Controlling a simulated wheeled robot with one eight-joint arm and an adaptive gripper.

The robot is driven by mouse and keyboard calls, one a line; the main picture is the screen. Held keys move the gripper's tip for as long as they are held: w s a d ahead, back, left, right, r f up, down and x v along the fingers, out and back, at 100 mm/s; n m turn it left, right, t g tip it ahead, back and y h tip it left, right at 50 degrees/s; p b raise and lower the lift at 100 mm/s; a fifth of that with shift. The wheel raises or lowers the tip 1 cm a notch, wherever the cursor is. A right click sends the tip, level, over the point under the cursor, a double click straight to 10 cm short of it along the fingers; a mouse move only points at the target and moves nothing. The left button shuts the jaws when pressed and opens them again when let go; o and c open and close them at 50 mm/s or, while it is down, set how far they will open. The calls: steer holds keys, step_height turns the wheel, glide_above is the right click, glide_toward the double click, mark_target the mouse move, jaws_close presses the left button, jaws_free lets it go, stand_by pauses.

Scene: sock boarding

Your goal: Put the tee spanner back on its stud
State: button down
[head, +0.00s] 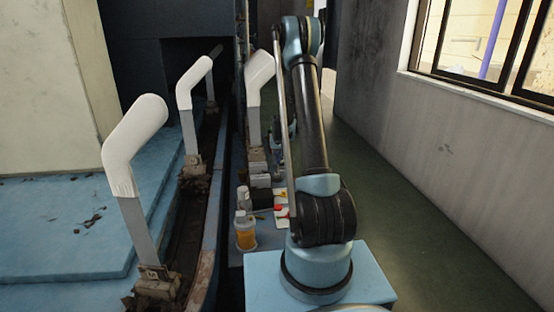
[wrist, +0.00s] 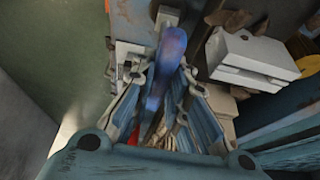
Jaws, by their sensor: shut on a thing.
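In the wrist view my gripper (wrist: 163,78) is shut on a blue, bar-like thing (wrist: 172,48) with a faint reddish tint. It lies between the two fingers and runs back toward the palm. I take it to be the tee spanner, but its tee shape does not show clearly. In the head view my gripper is mostly hidden behind my arm, with only bits of light blue low behind it. I cannot make out the stud in either view.
White sock-covered boards (head: 135,140) stand in a row on the left, with another (head: 261,85) near my arm. An orange-labelled bottle (head: 245,232) and small items crowd the bench beside my arm. White boxes (wrist: 240,55) lie right of my gripper. Green floor (head: 440,240) is clear at right.

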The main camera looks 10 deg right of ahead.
steer(key=shift+f, duration=0.3)
steer(key=c, duration=1.6)
jaws_free()
steer(key=shift+o, duration=0.2)
